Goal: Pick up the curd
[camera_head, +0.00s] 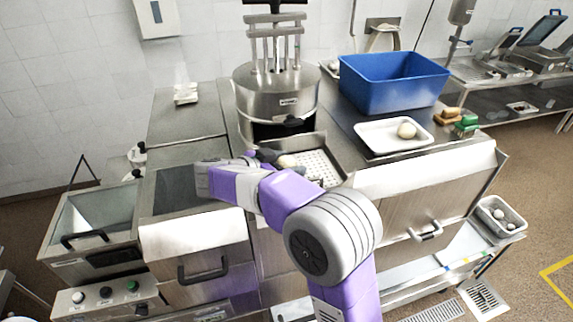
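A pale round curd (287,161) lies at the left end of the perforated metal basket (318,168), partly hidden by my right arm. My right gripper (271,156), dark and small in this view, is right at the curd, on its left side. My wrist covers part of it, so I cannot tell whether the fingers are open or closed around the curd. Another pale round curd (407,130) rests in a white tray (375,141) on the counter to the right. My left gripper is not in view.
A steel machine (275,92) stands behind the basket. A large blue bin (393,84) is behind the white tray. Green (467,122) and brown-yellow (447,115) blocks lie to the tray's right. A lower container (499,215) at the right holds pale round pieces.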

